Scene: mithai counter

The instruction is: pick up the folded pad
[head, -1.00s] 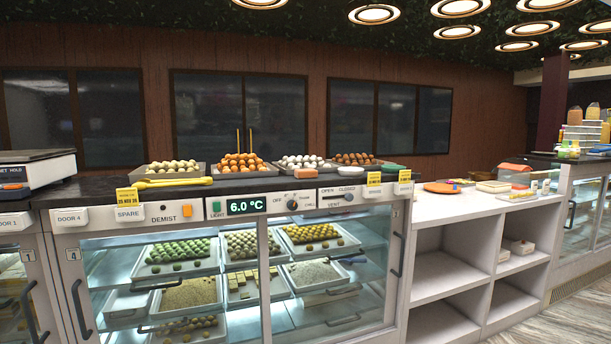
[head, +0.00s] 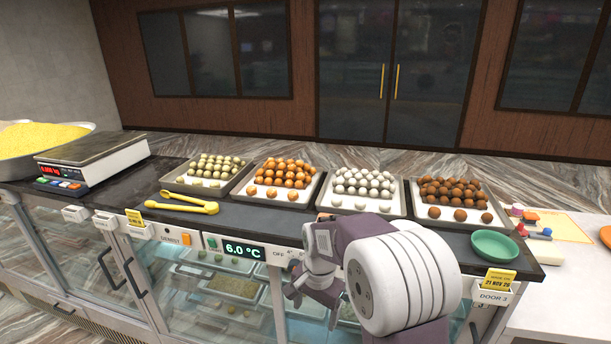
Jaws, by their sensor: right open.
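The folded pad is mostly hidden behind my right arm in the head view. A small peach-coloured sliver (head: 324,215) at the counter's front edge, just above the wrist, may be part of it, but I cannot tell for certain. My right gripper (head: 312,300) is open and empty, pointing down in front of the display case glass, below the counter top. It is apart from the sliver. My left gripper is not in view.
Yellow tongs (head: 182,203) lie on the dark counter left of my arm. A teal dish (head: 495,245) stands to the right. Sweet trays (head: 203,190) line the back. A scale (head: 92,160) stands at left. Yellow price tags (head: 500,279) stand along the front edge.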

